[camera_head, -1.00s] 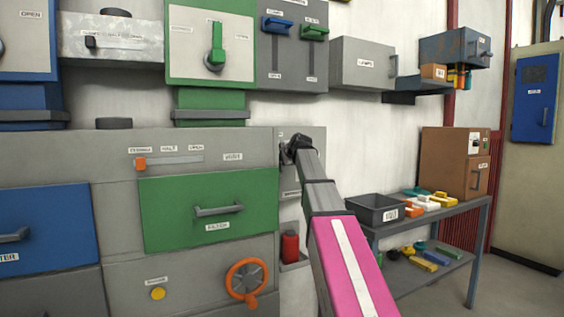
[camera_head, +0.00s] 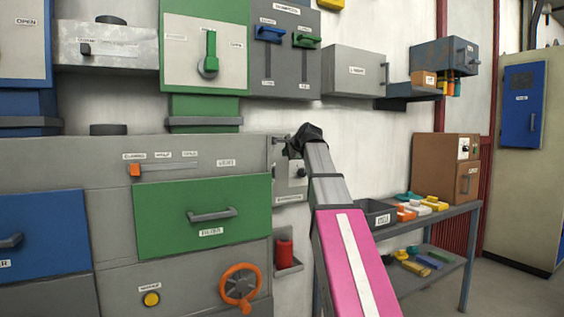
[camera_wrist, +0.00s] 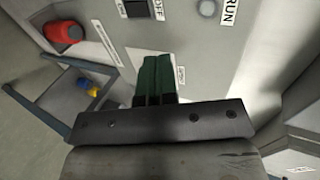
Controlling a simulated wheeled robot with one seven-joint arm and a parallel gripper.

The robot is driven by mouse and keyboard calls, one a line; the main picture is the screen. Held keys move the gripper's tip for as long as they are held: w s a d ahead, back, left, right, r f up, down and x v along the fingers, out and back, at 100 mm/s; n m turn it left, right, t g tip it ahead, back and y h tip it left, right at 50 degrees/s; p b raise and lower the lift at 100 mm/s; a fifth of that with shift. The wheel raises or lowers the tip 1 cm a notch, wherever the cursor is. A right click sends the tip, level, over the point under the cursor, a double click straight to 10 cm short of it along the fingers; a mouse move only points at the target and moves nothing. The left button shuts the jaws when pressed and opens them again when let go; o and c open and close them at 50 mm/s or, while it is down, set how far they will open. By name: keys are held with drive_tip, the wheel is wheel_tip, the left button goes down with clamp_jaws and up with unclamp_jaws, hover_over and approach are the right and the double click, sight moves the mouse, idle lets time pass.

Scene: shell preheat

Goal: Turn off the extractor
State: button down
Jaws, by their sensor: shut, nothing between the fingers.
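A small grey wall panel (camera_head: 291,184) with a black knob (camera_head: 301,173) and a label that looks like "EXTRACTION" sits right of the green-drawer unit in the head view. In the wrist view a grey panel face (camera_wrist: 195,45) fills the top, with a dark rocker-like switch (camera_wrist: 136,9) near an "OFF" label and a pale round part (camera_wrist: 207,8) near "RUN". My gripper (camera_wrist: 156,58) is shut and empty, its green fingers together below the switch and apart from it in the picture. In the head view my dark wrist partly covers the small panel; the fingertips are hard to make out.
A red cylinder (camera_head: 284,253) stands in a holder below the panel; a red part (camera_wrist: 62,32) shows at the wrist view's upper left. The green drawer (camera_head: 203,215) is left of my arm. A shelf table with a dark bin (camera_head: 378,215) and coloured blocks stands right.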

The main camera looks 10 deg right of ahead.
drive_tip(key=w+r+v, duration=0.1)
drive_tip(key=r+v, duration=0.1)
drive_tip(key=v, duration=0.9)
drive_tip(key=shift+a+r, duration=0.2)
drive_tip(key=shift+r, duration=0.05)
